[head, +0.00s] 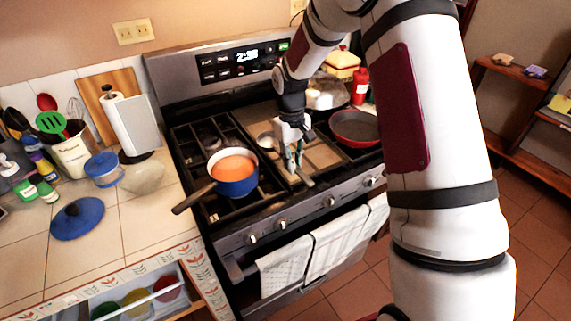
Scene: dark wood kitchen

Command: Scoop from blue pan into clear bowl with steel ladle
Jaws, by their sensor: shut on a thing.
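The blue pan (238,188) stands on the left front of the stove, full of orange soup, its dark handle pointing to the front left. The clear bowl (143,178) is on the tiled counter left of the stove. My gripper (294,168) points down over the middle of the stove, right of the blue pan and apart from it. It is shut on the steel ladle, whose round scoop (265,140) seems to show to the left of the gripper. The fingers hide most of the handle.
A red pan (355,126) sits on the right of the stove. Towels (318,250) hang from the oven handle.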

